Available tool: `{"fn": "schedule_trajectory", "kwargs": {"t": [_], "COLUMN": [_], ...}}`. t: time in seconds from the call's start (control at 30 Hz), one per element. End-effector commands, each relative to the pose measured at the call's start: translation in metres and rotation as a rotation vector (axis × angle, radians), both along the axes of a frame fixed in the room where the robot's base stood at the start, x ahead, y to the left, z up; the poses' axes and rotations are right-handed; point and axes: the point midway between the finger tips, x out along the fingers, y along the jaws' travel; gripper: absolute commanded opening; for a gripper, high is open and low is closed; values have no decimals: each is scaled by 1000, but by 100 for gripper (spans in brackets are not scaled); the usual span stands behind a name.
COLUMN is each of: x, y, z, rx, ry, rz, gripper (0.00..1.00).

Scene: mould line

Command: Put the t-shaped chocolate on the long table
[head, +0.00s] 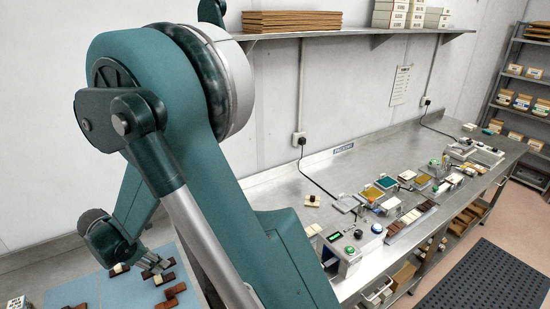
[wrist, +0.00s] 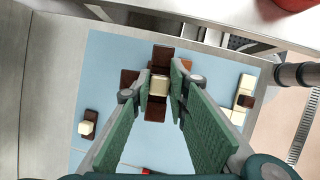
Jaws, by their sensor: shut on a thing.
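My gripper (wrist: 160,84) is shut on a chocolate piece (wrist: 159,86) with a cream block on top and brown parts around it; the fingers hide some of its outline, so I cannot fully tell its shape. In the head view my gripper (head: 153,268) is low over the blue mat (head: 101,290) at the lower left. I cannot tell whether the held piece touches the mat. The long table (head: 268,193) is the steel bench along the wall, right of my arm and away from the gripper.
A brown-and-cream piece (wrist: 88,124) lies left on the mat, and a mostly cream one (wrist: 243,97) lies right. A small cream-and-brown piece (head: 312,201) is on the long table, with bare steel around it. Trays and devices (head: 348,252) crowd its front and right.

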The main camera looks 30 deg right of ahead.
Motion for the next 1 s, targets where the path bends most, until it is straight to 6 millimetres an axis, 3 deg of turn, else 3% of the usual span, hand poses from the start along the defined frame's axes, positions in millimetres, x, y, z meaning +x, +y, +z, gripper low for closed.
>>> {"fn": "schedule_trajectory", "kwargs": {"t": [0.5, 1.0], "x": [37, 51], "y": [-129, -254], "z": [-1, 1], "rx": [-2, 1], "ry": [49, 93], "rz": [-46, -82], "gripper": [0, 0]}}
